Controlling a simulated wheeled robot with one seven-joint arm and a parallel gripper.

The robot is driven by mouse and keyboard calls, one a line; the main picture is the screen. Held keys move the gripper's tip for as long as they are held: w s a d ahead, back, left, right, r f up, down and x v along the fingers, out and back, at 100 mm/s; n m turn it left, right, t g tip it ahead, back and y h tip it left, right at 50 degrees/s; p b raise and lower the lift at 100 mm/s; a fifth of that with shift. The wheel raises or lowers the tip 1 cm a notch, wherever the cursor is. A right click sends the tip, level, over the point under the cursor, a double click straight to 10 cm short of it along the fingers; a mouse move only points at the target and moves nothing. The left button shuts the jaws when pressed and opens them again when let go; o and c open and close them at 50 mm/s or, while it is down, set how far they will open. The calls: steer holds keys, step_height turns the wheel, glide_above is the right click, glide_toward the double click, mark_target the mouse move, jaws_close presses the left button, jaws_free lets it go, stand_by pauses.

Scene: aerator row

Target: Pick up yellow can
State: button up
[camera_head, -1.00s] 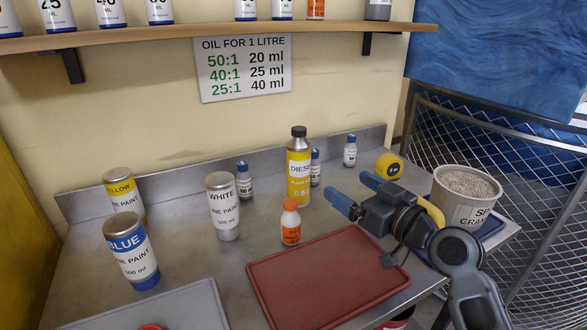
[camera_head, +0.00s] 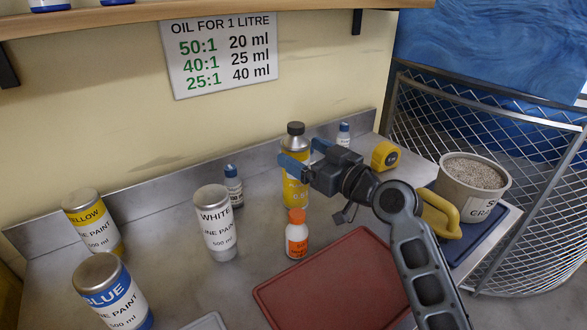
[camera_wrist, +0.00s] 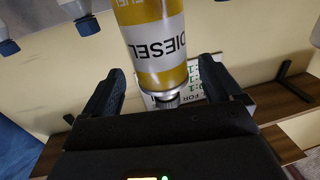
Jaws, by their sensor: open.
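The yellow DIESEL can (camera_head: 295,193) has a black cap and stands upright on the grey bench, partly hidden by my gripper. My gripper (camera_head: 307,156) is open, its blue fingers level with the can's upper part, the left finger overlapping it in the head view. In the wrist view the DIESEL can (camera_wrist: 155,45) appears upside down between the two open fingers (camera_wrist: 160,72); I cannot tell whether they touch it. A second can with a yellow band, the YELLOW line paint can (camera_head: 92,223), stands at the far left, away from my gripper.
An orange-labelled white bottle (camera_head: 297,236) stands just in front of the DIESEL can. The WHITE paint can (camera_head: 216,224), BLUE paint can (camera_head: 112,293) and a small blue-capped bottle (camera_head: 233,186) are to the left. A red tray (camera_head: 330,285), yellow tape measure (camera_head: 386,156) and granule tub (camera_head: 470,190) are rightward.

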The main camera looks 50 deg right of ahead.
mark_target(290, 145)
steer(key=w, duration=0.2)
steer(key=w+p, duration=0.1)
steer(key=shift+w+d+r, duration=0.15)
steer(key=shift+w+d, duration=0.05)
steer(key=shift+w, duration=0.15)
steer(key=shift+w+p, duration=0.35)
steer(key=shift+w, duration=0.25)
steer(key=c, duration=1.4)
steer(key=shift+c, duration=0.3)
